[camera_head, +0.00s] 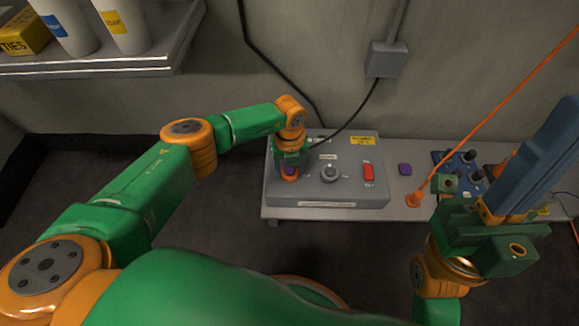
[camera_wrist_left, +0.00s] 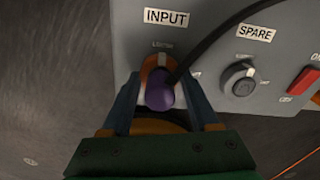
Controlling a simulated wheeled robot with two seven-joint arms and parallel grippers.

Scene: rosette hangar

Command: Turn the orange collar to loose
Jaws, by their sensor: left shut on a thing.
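The orange collar (camera_wrist_left: 150,64) sits below the INPUT label on the grey box, around the purple plug (camera_wrist_left: 160,92). A pale mark on the collar points roughly up toward small blurred lettering. My left gripper (camera_wrist_left: 162,85) is shut on the collar, one blue finger on each side. In the head view my left gripper (camera_head: 289,171) is at the left end of the box, with the orange collar (camera_head: 289,179) partly hidden below it. My right gripper (camera_head: 562,125) is raised at the right, its blue fingers pointing up and away from the box; their gap is not clear.
The grey box (camera_head: 330,192) on the bench (camera_head: 400,212) also has a SPARE socket (camera_head: 330,173) and a red switch (camera_head: 368,171). A black cable passes close by the plug. A purple block (camera_head: 405,169), an orange cable and a blue board (camera_head: 455,162) are at right.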

